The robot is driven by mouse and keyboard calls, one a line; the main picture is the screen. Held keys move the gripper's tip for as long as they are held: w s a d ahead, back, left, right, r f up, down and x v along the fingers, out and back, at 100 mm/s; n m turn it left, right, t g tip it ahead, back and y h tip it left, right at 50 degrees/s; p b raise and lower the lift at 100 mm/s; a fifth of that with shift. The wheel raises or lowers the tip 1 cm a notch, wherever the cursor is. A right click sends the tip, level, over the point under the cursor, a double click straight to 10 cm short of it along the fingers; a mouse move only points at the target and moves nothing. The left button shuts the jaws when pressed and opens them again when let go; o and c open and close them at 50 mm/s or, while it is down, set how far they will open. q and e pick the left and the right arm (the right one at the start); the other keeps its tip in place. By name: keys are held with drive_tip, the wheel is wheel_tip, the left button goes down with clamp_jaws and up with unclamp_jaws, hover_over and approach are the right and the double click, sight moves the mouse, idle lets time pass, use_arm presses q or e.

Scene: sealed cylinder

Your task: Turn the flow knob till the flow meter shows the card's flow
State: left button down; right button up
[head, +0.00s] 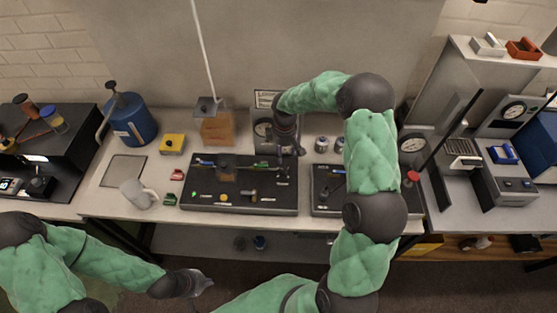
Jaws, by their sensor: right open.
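A light grey unit with a round dial (262,129) stands at the back of the bench, partly behind my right arm. The dial's reading is too small to make out. A framed card (266,99) is on the wall above it, and its writing is not legible. My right gripper (296,150) points down in front of the grey unit, open, beside the dial. The flow knob is not clearly seen; the gripper and arm cover part of that area. My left gripper (205,281) is low in front of the bench, away from everything; its fingers are unclear.
A black board (240,205) with small fittings lies before the unit. A second black board (325,210) is partly behind my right arm.

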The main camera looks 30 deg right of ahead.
sight(284, 170)
drive_tip(key=f, duration=1)
drive_tip(key=shift+s+f, duration=0.2)
drive_tip(key=shift+f, duration=0.05)
